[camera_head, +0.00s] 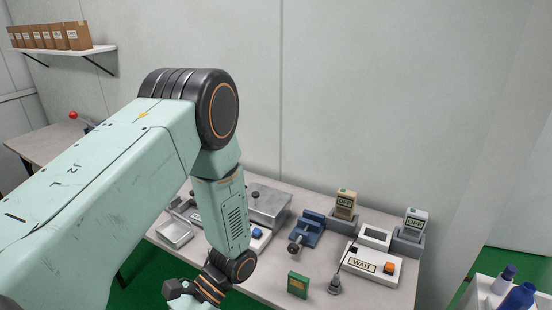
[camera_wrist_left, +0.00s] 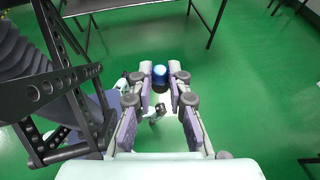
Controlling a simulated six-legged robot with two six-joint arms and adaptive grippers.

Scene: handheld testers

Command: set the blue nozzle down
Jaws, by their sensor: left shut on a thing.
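My left arm comes in from the left in the head view and crosses the front of the table. Its gripper (camera_head: 185,290) is at the bottom edge of that view, mostly cut off. The nozzle cannot be made out in the head view. My right gripper is not in view.
The table (camera_head: 262,286) carries a blue vise (camera_head: 309,230), a green box (camera_head: 298,285), a grey probe (camera_head: 335,286), a white WAIT unit (camera_head: 362,265), two OFF testers (camera_head: 345,203) in stands and a metal tray (camera_head: 174,233). Blue bottles (camera_head: 517,297) stand at lower right.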

